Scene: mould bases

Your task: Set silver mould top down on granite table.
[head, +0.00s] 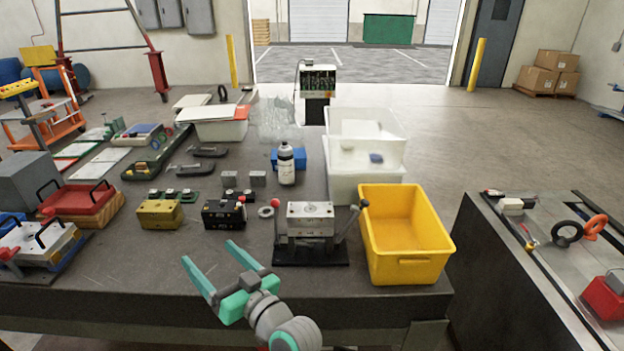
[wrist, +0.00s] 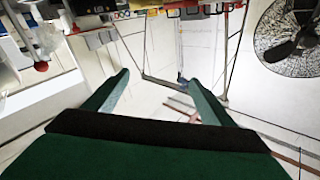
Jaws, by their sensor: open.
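The silver mould top (head: 310,212) is a silver block with small holes in its upper face. I cannot identify the silver mould top in the wrist view.
A yellow bin (head: 405,262) stands close right of the mould. A black block (head: 223,214) and a gold block (head: 159,213) stand to its left, a bottle (head: 286,166) behind it. The wrist view shows a fan (wrist: 290,35).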

